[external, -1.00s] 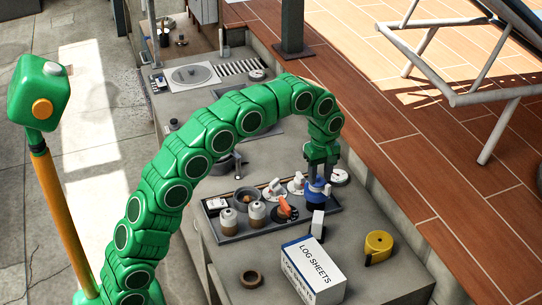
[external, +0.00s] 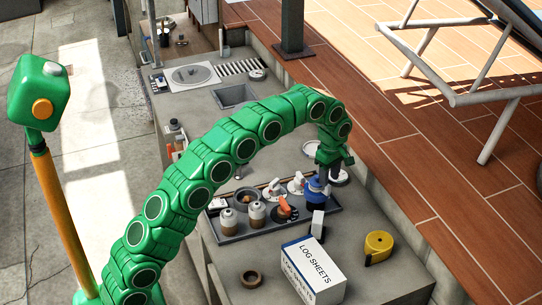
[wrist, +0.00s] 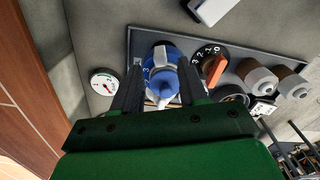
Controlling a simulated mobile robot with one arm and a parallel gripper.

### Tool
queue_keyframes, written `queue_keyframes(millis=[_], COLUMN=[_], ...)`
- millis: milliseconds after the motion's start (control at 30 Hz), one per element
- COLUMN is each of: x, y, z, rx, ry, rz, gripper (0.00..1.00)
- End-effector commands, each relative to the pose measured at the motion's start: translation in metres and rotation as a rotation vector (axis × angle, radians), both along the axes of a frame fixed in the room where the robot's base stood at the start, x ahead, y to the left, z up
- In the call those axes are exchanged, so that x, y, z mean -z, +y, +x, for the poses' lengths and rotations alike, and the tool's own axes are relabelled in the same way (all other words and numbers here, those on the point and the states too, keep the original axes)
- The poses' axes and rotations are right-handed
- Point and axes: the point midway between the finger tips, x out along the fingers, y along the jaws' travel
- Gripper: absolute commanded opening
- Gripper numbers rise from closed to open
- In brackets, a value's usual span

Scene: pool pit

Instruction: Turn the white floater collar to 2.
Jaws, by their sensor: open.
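The floater (external: 315,189) is a blue round body standing at the right end of the grey tray (external: 247,233). In the wrist view its blue body (wrist: 163,52) carries a white and blue collar part (wrist: 165,88) towards the camera. A 3 seems to show on the blue; the setting cannot be read. My gripper (external: 329,175) is open, just above and slightly behind the floater in the external view. In the wrist view its dark fingers (wrist: 158,90) stand on either side of the white part, with gaps. Contact cannot be told. The gripper body hides the lower view.
A log sheets box (external: 313,271), white block (external: 317,224) and yellow tape measure (external: 378,246) stand in front.

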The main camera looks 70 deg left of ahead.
Motion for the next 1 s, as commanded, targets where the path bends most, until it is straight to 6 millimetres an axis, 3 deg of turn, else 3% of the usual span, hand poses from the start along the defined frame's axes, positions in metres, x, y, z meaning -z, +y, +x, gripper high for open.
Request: queue_keyframes(millis=[300,633,900,1000], x=[0.041,0.045,0.045,0.045], y=[0.0,0.0,0.0,0.0], z=[-0.001,0.0,0.0,0.0], rx=[0.0,0.0,0.001,0.001], ry=[0.004,0.001,0.0,0.0], rz=[-0.001,0.0,0.0,0.0], gripper=[0.43,0.43,0.01,0.0])
